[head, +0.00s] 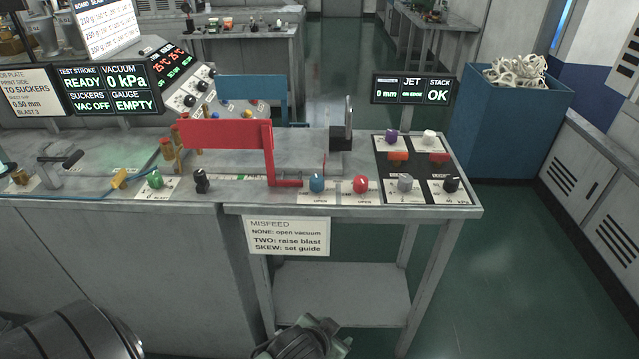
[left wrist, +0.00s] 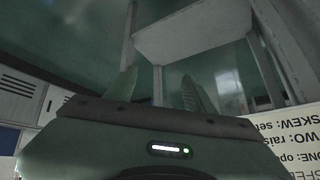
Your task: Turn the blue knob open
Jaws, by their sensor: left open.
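The blue knob (head: 317,183) stands upright on a white labelled plate near the front edge of the metal bench, left of the red knob (head: 361,184). My left gripper (head: 318,328) shows only partly at the bottom of the head view, low in front of the bench and well below the blue knob. In the left wrist view its two green fingers (left wrist: 160,88) are spread apart with nothing between them. The blue knob is not in the left wrist view. My right gripper is not in view.
A red guard frame (head: 226,133) stands just behind and left of the blue knob. A green knob (head: 155,180), a black knob (head: 201,181) and a grey knob (head: 405,183) line the front. The MISFEED sign (head: 287,236) hangs below the edge. A lower shelf (head: 340,290) lies beneath.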

